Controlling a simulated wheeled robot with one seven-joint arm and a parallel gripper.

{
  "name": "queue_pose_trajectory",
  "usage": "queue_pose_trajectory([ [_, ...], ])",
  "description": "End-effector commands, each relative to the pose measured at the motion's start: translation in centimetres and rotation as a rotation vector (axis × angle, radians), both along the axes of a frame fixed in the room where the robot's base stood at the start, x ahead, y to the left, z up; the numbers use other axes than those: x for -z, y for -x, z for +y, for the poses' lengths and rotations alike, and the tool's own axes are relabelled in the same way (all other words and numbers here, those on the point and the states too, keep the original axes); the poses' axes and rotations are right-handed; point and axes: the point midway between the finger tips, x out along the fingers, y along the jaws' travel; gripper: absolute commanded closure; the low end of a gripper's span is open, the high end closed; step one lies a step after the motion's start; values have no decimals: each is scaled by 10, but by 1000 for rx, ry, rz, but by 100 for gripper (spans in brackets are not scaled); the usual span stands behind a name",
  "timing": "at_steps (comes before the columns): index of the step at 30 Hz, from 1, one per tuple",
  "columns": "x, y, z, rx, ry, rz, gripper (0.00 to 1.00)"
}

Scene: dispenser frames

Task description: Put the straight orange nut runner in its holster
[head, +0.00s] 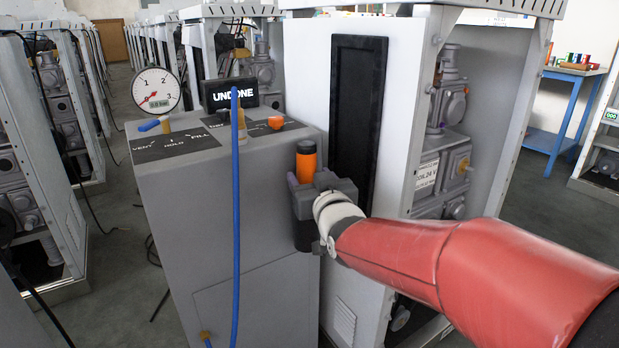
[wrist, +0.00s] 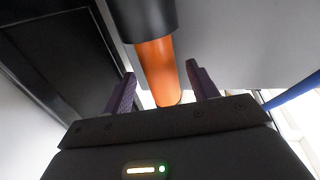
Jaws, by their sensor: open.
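The straight orange nut runner (head: 306,164) stands upright at the right front of the grey cabinet, with a dark cap on top. Its lower part is inside the dark holster (head: 303,232). In the wrist view the orange body (wrist: 163,76) comes out of the black holster mouth (wrist: 143,18), and its far end is hidden behind my gripper's palm. My gripper (head: 301,183) is open, with its purple fingers (wrist: 160,70) on either side of the orange body. Gaps show between the body and both fingers. How deep the tool sits is hidden.
The grey cabinet (head: 220,170) carries a gauge (head: 157,90), a sign reading UNDONE (head: 231,94) and lever handles. A blue hose (head: 236,190) hangs down its front. A white cabinet with a black panel (head: 357,115) stands close behind my gripper.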

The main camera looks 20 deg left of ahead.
Motion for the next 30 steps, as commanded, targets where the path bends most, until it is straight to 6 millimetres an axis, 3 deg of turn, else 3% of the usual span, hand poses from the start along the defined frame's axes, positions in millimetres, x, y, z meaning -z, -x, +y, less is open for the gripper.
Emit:
queue_pose_trajectory([
  [9, 1, 56, -39, 1, -2, -2, 42],
  [15, 1, 80, -55, 1, -1, -1, 42],
  [26, 1, 89, -62, 1, 1, 1, 42],
  [30, 7, 88, -82, 40, 32, 47, 42],
])
